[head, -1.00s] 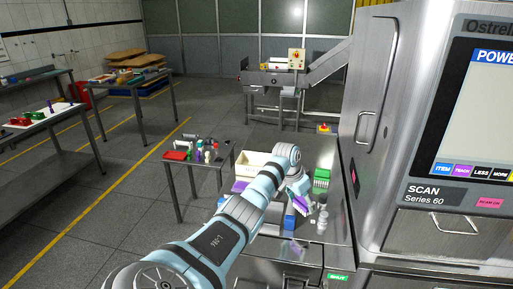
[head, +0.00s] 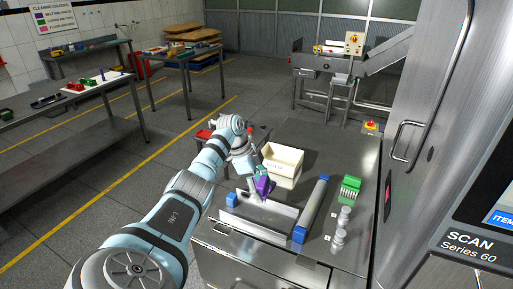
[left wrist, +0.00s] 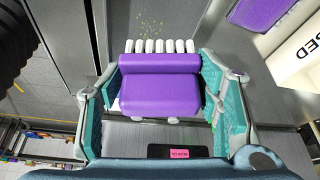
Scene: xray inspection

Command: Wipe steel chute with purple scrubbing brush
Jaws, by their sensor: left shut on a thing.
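My left gripper (head: 258,184) is shut on the purple scrubbing brush (head: 264,187). In the left wrist view the brush (left wrist: 160,90) sits between the teal fingers (left wrist: 162,105), its white bristles facing the top of the picture. The steel chute (head: 255,213) lies on the steel table, a channel with low side walls, and the brush is over its far edge. Whether the bristles touch it I cannot tell. Yellow crumbs (left wrist: 150,27) lie on a grey surface ahead of the bristles. My right gripper is not in view.
A cream bin (head: 283,158) stands behind the brush. To the right are a long steel bar with blue ends (head: 315,203), a green block (head: 350,187) and pale bottles (head: 341,225). The scanner housing (head: 425,120) closes off the right side.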

